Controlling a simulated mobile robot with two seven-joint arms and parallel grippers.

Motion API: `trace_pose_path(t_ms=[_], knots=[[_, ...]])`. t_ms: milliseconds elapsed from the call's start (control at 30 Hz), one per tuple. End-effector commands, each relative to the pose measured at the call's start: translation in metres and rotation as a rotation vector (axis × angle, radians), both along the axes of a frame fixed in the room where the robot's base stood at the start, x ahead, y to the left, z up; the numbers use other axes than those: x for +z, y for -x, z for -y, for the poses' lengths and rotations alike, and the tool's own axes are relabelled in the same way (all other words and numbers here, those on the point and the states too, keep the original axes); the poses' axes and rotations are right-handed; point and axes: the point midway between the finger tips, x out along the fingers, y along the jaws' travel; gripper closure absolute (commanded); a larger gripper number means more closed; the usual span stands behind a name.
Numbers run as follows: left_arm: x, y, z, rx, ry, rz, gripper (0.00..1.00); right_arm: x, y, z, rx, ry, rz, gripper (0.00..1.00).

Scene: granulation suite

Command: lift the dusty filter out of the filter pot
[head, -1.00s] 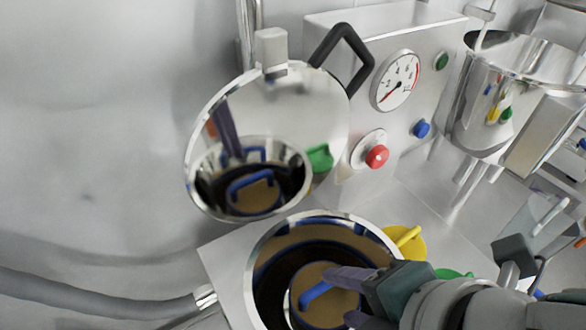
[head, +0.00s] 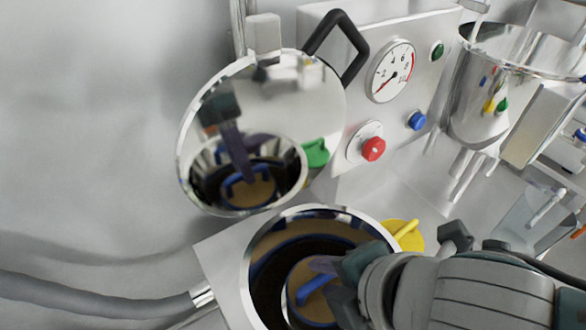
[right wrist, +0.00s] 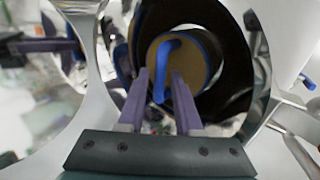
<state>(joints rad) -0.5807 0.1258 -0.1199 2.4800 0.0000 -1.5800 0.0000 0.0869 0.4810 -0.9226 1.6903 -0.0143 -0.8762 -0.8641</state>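The dusty filter (head: 302,270) is a tan disc with a blue rim and a blue bar handle (head: 316,288), down inside the steel filter pot (head: 257,240). The pot's polished lid (head: 265,100) stands open behind and mirrors the filter and my gripper. My right gripper (head: 325,270) reaches into the pot from the right, its fingers partly hidden by its own body. In the right wrist view its purple fingers (right wrist: 160,78) are apart, with the blue handle (right wrist: 166,62) between them in the picture; I cannot tell whether they touch it. My left gripper is not in view.
A yellow clamp (head: 405,236) is at the pot's right rim. A steel vessel (head: 480,105) stands at the right, a hose (head: 90,299) at lower left.

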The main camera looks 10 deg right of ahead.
Motion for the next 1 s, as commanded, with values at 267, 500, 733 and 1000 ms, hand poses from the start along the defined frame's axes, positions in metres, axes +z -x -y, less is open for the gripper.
trace_pose_path(t_ms=[267, 500, 733, 1000], knots=[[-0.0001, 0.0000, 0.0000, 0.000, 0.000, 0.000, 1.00, -0.0001, 0.0003, 0.0002, 0.000, 0.000, -0.001, 0.99], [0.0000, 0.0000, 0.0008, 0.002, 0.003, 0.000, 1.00, -0.0001, 0.0003, 0.0003, -0.001, 0.001, -0.001, 1.00], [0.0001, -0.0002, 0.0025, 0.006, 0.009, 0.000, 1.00, -0.0001, 0.0003, 0.0003, -0.001, 0.001, -0.001, 1.00], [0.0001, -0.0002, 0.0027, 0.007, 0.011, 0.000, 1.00, -0.0002, 0.0004, 0.0003, -0.001, 0.001, -0.001, 1.00]])
